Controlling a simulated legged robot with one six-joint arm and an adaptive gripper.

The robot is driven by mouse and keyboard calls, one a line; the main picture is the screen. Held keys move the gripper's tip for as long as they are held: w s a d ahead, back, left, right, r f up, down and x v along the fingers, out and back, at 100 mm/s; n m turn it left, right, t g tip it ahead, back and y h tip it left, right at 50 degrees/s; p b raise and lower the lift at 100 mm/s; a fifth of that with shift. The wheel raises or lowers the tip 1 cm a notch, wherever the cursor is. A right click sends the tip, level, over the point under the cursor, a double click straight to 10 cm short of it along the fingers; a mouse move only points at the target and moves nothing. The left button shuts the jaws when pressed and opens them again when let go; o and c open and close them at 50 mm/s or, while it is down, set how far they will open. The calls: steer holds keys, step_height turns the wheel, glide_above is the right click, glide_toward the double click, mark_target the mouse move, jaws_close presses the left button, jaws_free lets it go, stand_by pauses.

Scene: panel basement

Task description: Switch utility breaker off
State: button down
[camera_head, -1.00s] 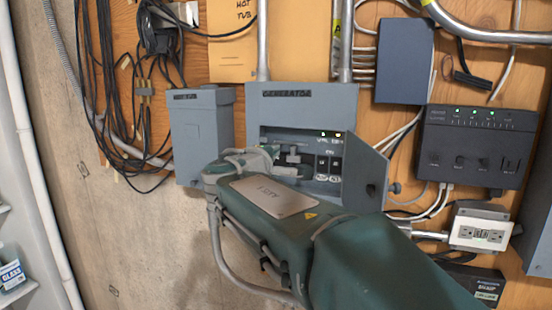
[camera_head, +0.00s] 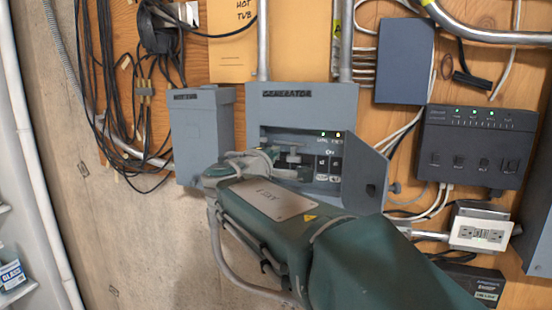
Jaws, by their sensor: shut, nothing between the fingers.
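The grey generator panel (camera_head: 302,103) is mounted on the plywood wall in the middle. Its cover (camera_head: 364,178) hangs open toward the lower right. Inside are two small lit green lights, a grey switch handle at the left and dark breaker switches (camera_head: 328,167) at the right. The utility label is too small to read surely. My gripper (camera_head: 268,160) is shut and empty in front of the panel's left opening, close to the switch handle. Whether it touches the handle cannot be told. My green arm hides the lower part of the panel.
A closed grey box (camera_head: 200,135) sits just left of the panel. A dark control box (camera_head: 475,145) and an outlet (camera_head: 482,229) are at the right. Cables hang at the upper left. Bare concrete (camera_head: 130,240) lies lower left.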

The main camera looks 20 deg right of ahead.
steer(key=shift+f, duration=0.45)
steer(key=shift+r, duration=0.25)
stand_by(0.6)
steer(key=v, duration=0.7)
stand_by(0.4)
steer(key=s+d+f+m+g+y, duration=0.2)
steer(key=s+d+f+m+g, duration=0.15)
steer(key=s+f, duration=0.35)
steer(key=s+d+f+m+g+y, duration=0.2)
steer(key=s+d+f+g, duration=0.2)
steer(key=s+f, duration=0.35)
steer(key=s+a+f+m+g+y, duration=0.1)
steer(key=s+a+f+m+y, duration=0.4)
steer(key=s+f, duration=0.5)
steer(key=shift+s+a+f+y, duration=0.3)
steer(key=shift+f+y, duration=0.35)
steer(key=shift+y, duration=0.15)
